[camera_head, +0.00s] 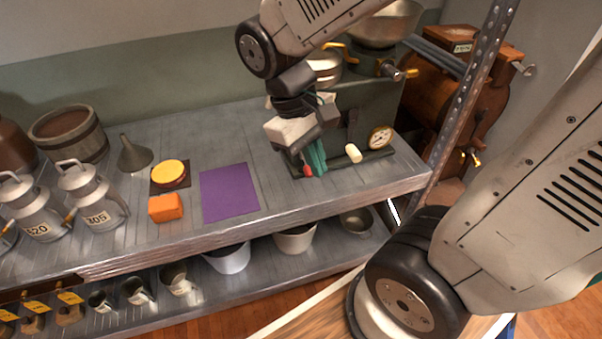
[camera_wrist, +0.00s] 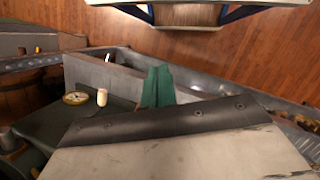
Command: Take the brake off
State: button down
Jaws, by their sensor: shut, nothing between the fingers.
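The green-grey machine (camera_head: 362,108) stands at the right end of the counter, with metal bowls on top. My gripper (camera_head: 317,163) points down in front of its left part, with its teal fingers shut and empty. A small red knob (camera_head: 308,171) sits just left of the fingertips; I cannot tell whether they touch. A cream knob (camera_head: 353,152) sticks out farther right, beside a round brass dial (camera_head: 380,138). The wrist view shows the closed teal fingers (camera_wrist: 158,86), the cream knob (camera_wrist: 102,97) and the dial (camera_wrist: 75,98). No part is clearly marked as the brake.
A purple mat (camera_head: 229,193), an orange block (camera_head: 165,207) and a yellow-topped round piece (camera_head: 170,174) lie to the left on the counter. Milk cans (camera_head: 91,197) stand farther left. A perforated metal post (camera_head: 470,85) rises at the right. Pots fill the lower shelf.

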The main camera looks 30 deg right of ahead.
jog(key=w+f+n+h, duration=0.2)
jog(key=w+f+h, duration=0.1)
jog(key=w+f, duration=0.2)
jog(key=w+f+n+h, duration=0.3)
jog(key=w+f, duration=0.1)
jog(key=f, duration=0.5)
jog(key=w+f+n+h, duration=0.3)
jog(key=w+f+h, duration=0.1)
jog(key=f, duration=0.3)
jog(key=shift+w+a+f+t, duration=0.15)
jog(key=shift+w+t, duration=0.15)
jog(key=shift+w, duration=0.5)
jog(key=shift+w+f+n+t+h, duration=0.3)
jog(key=shift+w+f+n+t, duration=0.3)
jog(key=shift+w, duration=0.25)
jog(key=w+t, duration=0.1)
jog(key=w, duration=0.2)
jog(key=shift+w+r, duration=0.1)
jog(key=shift+w, duration=0.05)
jog(key=x, duration=1)
jog(key=shift+w+r, duration=0.1)
jog(key=shift+w, duration=0.05)
jog(key=shift+a+r, duration=0.1)
